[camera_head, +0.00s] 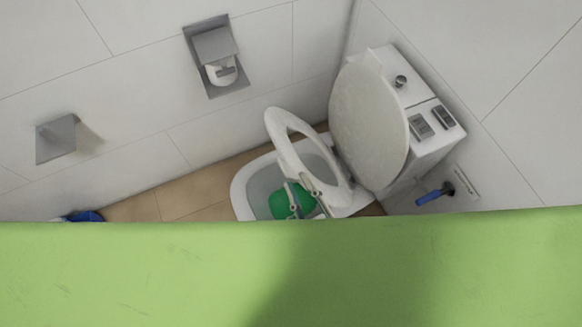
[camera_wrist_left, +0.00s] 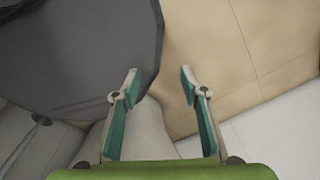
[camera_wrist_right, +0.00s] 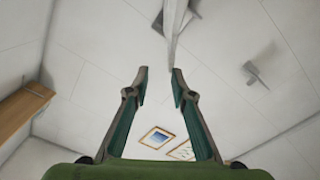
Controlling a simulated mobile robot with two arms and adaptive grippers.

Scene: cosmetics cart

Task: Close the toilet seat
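The white toilet has its round lid (camera_head: 369,125) raised against the tank. The white seat ring (camera_head: 287,155) is tilted up from the bowl (camera_head: 240,191), in front of the lid. My right gripper (camera_head: 301,181) is at the ring's lower part, over the bowl. In the right wrist view my right gripper (camera_wrist_right: 160,82) is open, and the seat ring (camera_wrist_right: 173,38) shows edge-on just beyond its fingertips; I cannot tell whether they touch. My left gripper (camera_wrist_left: 160,78) is open and empty, pointing at the floor; it is outside the head view.
The tank (camera_head: 423,92) with buttons stands behind the lid, by the tiled wall. A paper holder (camera_head: 212,46) and a grey wall fixture (camera_head: 56,138) are on the left wall. A blue-handled item (camera_head: 433,195) is at right. Tan floor (camera_head: 185,190) lies left of the bowl.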

